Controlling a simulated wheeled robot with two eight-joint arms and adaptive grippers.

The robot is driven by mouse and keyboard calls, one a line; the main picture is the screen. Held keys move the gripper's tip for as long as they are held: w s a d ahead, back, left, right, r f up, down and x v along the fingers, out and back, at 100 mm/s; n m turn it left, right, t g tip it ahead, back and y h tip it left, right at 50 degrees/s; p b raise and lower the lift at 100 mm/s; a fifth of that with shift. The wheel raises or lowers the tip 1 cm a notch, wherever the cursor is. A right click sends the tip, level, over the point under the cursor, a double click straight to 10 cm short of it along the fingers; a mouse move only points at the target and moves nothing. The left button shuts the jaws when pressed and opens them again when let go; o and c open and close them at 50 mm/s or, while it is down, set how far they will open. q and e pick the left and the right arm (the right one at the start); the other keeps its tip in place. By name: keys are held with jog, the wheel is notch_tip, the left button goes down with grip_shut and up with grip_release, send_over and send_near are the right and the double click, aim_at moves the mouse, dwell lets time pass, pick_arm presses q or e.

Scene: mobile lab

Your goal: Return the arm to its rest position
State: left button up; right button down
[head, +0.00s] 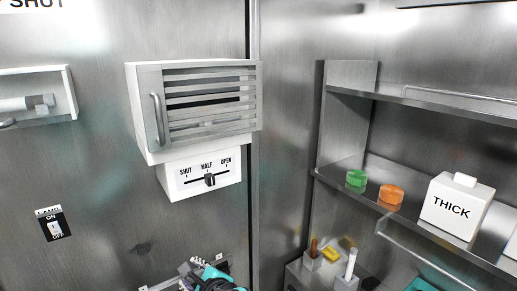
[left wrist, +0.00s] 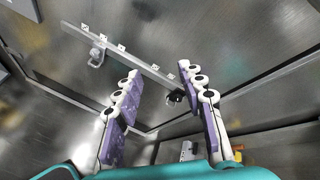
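My left gripper (head: 193,272) shows at the bottom edge of the head view, low in front of the metal wall, with part of my teal arm beside it. In the left wrist view its two purple-padded fingers (left wrist: 160,76) stand apart with nothing between them. Beyond the fingers a pale rail (left wrist: 130,58) with small labels and hooks runs along the metal wall. I cannot tell whether the gripper touches anything. My right gripper is not in view.
A slatted vent box (head: 205,98) with a SHUT/HALF/OPEN slider panel (head: 203,181) sits on the wall above the gripper. A lamp switch (head: 53,225) is at left. Shelves at right hold a green piece (head: 356,178), an orange piece (head: 391,194) and a THICK bottle (head: 456,207).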

pick_arm(q)
jog(key=s+f+n+g+h+b, duration=0.1)
jog(key=s+f+n+b, duration=0.3)
jog(key=f, duration=0.6)
jog(key=s+f+n+g+h+b, duration=0.1)
jog(key=s+f+n+h+b, duration=0.3)
jog(key=f+n, duration=0.5)
jog(key=s+a+f+n+h+b, duration=0.1)
jog(key=s+f+n+h+b, duration=0.1)
jog(key=s+f+n+b, duration=0.4)
notch_tip(320, 180, down, 5)
jog(key=shift+r+n+g+h+b, duration=0.2)
jog(key=shift+n+g+h+b, duration=0.2)
jog(key=shift+n+b, duration=0.3)
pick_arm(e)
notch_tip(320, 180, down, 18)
pick_arm(q)
jog(key=shift+s, duration=0.1)
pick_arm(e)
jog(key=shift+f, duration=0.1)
